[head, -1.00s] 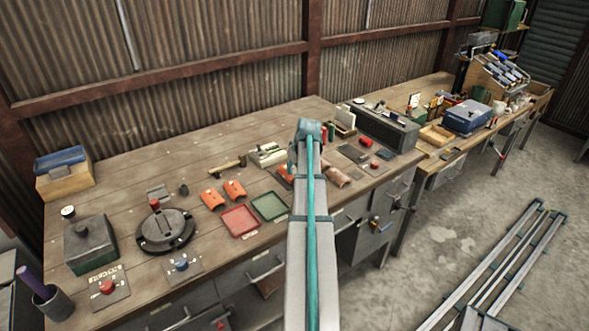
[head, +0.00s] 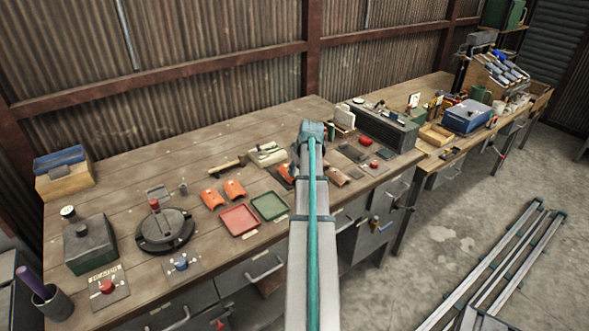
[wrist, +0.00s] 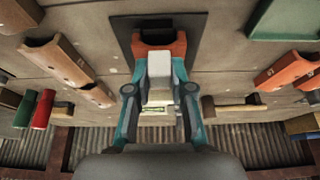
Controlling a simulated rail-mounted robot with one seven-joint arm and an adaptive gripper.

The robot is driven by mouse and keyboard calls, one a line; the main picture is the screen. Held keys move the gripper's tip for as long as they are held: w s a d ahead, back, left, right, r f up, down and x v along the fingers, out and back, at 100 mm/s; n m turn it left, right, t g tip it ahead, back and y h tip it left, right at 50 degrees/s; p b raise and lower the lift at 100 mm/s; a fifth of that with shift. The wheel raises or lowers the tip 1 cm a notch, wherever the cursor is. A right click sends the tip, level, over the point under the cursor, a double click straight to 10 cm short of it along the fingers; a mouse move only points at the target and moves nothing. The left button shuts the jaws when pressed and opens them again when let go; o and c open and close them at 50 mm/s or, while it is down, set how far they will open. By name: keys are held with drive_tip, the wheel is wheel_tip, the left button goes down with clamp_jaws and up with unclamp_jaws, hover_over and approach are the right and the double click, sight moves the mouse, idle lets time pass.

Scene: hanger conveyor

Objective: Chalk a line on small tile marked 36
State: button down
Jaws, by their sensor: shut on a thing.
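My gripper (wrist: 160,91) is shut on a pale grey-white block (wrist: 159,68), seemingly the chalk. The block's end is over the near part of an orange curved tile (wrist: 160,40), and I cannot tell whether they touch. That tile lies on a dark plate (wrist: 125,25). In the head view the tile (head: 285,171) is mostly hidden by my arm. Two more orange tiles (head: 212,198) (head: 234,189) lie to its left. Tan tiles (wrist: 97,94) (wrist: 55,60) show at left in the wrist view. No number is readable on any tile.
A red tray (head: 239,219) and a green tray (head: 269,206) lie near the bench front. A hammer (head: 226,167) lies behind them. A round dark device (head: 165,232) stands further left. Red and green cylinders (wrist: 43,108) (wrist: 25,108) stand beside the tan tiles. Bare bench (head: 130,180) is free at back left.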

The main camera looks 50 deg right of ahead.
drive_tip(key=shift+w, duration=0.15)
drive_tip(key=shift+w+d, duration=0.25)
drive_tip(key=shift+w, duration=0.3)
drive_tip(key=shift+s+a+f, duration=0.1)
drive_tip(key=shift+s+a, duration=0.05)
drive_tip(key=shift+s, duration=0.05)
idle(0.4)
drive_tip(key=shift+s+a, duration=0.2)
drive_tip(key=shift+s, duration=0.4)
drive_tip(key=shift+d+r+p, duration=0.1)
drive_tip(key=shift+r+p, duration=1.5)
drive_tip(key=shift+r, duration=1.95)
drive_tip(key=shift+w, duration=0.1)
